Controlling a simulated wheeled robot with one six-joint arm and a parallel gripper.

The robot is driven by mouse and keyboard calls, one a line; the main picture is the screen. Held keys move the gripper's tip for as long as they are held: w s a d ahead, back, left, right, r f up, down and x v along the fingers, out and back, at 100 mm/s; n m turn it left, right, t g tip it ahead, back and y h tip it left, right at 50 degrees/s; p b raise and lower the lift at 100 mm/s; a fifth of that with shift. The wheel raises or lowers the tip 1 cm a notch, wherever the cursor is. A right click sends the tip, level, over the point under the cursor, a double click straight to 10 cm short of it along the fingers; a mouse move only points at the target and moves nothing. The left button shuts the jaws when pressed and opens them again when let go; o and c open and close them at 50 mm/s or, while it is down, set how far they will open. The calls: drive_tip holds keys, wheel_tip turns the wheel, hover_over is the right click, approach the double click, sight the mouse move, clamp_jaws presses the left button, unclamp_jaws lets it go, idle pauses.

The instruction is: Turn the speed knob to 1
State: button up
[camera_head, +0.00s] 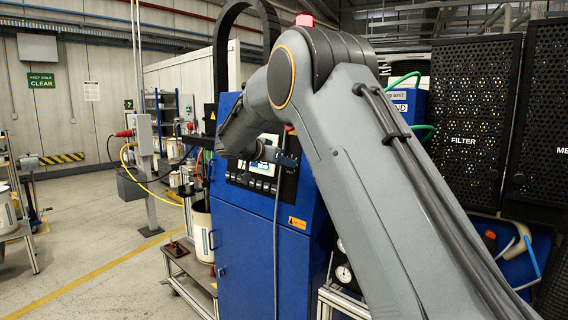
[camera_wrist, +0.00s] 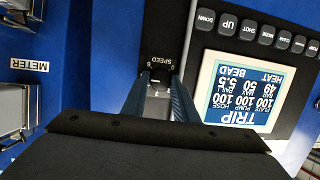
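The SPEED label (camera_wrist: 158,62) is upside down on the dark control panel in the wrist view. The speed knob (camera_wrist: 159,84) is a small dark part just below it, mostly hidden between my fingers. My gripper (camera_wrist: 159,80) has one finger on each side of the knob, pointing at the panel. I cannot tell whether the fingers touch it, and I cannot read its pointer. In the head view my gripper (camera_head: 284,158) is in front of the blue cabinet's (camera_head: 247,240) panel; the knob cannot be made out there.
A lit screen (camera_wrist: 240,97) reading TRIP is right of my fingers, with a row of buttons (camera_wrist: 248,27) above. A METER label (camera_wrist: 30,65) and metal latches are at left. A grey cable (camera_head: 276,230) hangs before the cabinet. Open floor (camera_head: 95,255) lies left.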

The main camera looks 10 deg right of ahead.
drive_tip(key=c, duration=0.5)
drive_tip(key=shift+o, duration=0.2)
drive_tip(key=n+h, duration=0.1)
drive_tip(key=n, duration=1)
drive_tip(key=f+n+h, duration=0.1)
drive_tip(key=n+h, duration=0.1)
drive_tip(key=n, duration=0.9)
drive_tip(key=n+h, duration=0.2)
drive_tip(key=n, duration=1)
drive_tip(key=shift+w+a+f+p, duration=0.1)
drive_tip(key=shift+a+f+p, duration=0.15)
drive_tip(key=shift+p, duration=0.15)
drive_tip(key=shift+n, duration=0.3)
